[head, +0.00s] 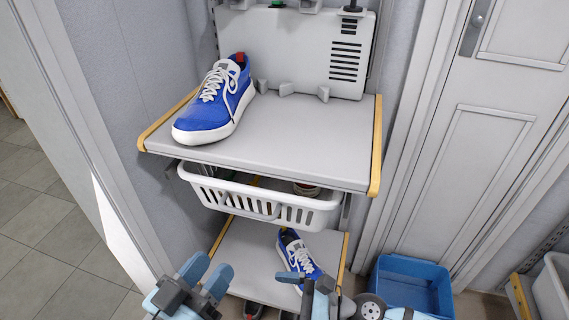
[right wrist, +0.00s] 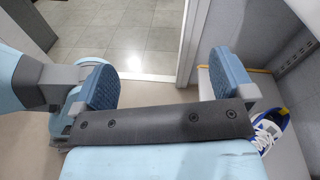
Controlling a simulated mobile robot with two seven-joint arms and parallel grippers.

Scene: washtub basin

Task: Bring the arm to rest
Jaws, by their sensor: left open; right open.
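My left gripper (head: 205,277) is at the bottom of the head view, left of the lower shelf. Its two blue fingers are apart with nothing between them. My right gripper (head: 306,284) is partly in view at the bottom, in front of the lower shelf. The right wrist view shows its blue-padded fingers (right wrist: 164,80) wide apart and empty.
One blue shoe (head: 217,100) sits on the upper shelf (head: 300,145). Another blue shoe (head: 297,255) is on the lower shelf (head: 245,262), close to my right gripper. A white basket (head: 260,200) hangs between the shelves. A blue bin (head: 412,282) stands right.

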